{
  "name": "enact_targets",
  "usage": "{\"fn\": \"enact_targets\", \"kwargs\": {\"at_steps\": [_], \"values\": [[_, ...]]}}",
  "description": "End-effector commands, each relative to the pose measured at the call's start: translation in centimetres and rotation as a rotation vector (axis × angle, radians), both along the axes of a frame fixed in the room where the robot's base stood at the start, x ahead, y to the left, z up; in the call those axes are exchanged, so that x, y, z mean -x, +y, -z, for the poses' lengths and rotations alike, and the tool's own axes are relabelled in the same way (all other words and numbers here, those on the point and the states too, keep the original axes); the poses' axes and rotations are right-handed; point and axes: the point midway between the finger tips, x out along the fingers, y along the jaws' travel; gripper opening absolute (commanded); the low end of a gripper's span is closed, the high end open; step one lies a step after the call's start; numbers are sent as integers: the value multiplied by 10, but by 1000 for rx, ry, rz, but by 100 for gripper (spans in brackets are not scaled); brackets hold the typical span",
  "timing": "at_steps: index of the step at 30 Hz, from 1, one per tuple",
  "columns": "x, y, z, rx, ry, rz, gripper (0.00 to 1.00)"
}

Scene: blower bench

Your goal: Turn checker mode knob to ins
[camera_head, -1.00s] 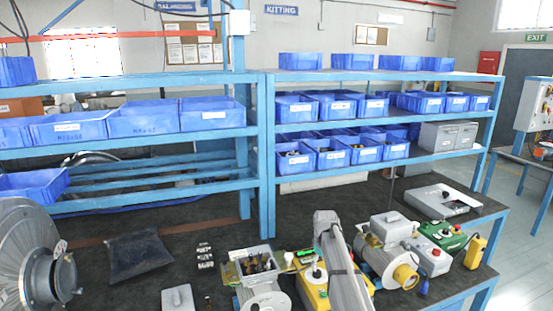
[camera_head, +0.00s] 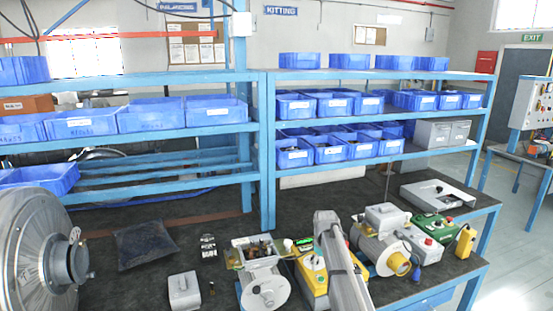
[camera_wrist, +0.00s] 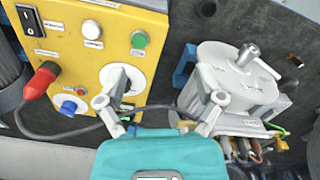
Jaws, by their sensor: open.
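The yellow checker box (camera_wrist: 75,45) fills the upper left of the wrist view. A white round knob with a grey bar (camera_wrist: 122,76) sits on its face below a green button (camera_wrist: 139,40) and a white button (camera_wrist: 92,29). My gripper (camera_wrist: 160,100) is open, with its left finger over the knob's lower left edge and its right finger by a grey motor. Whether it touches the knob cannot be told. The knob's lettering is too small to read. In the head view the yellow box (camera_head: 312,272) is partly hidden by my arm.
A black rocker switch (camera_wrist: 30,20), a red plug (camera_wrist: 40,80) with a dark cable, and a blue socket (camera_wrist: 69,107) are on the box. The grey motor (camera_wrist: 238,75) stands close to its right. In the head view, blue bins (camera_head: 295,153) fill the shelves behind the bench.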

Motion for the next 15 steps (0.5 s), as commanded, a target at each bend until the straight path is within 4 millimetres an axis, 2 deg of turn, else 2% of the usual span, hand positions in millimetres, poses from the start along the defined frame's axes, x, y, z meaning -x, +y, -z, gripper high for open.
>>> {"fn": "enact_targets", "kwargs": {"at_steps": [2, 9, 15], "values": [[0, 0, 0, 0, 0, 0, 86], [27, -1, 10, 0, 0, 51, 86], [59, -2, 22, 0, 0, 113, 86]]}}
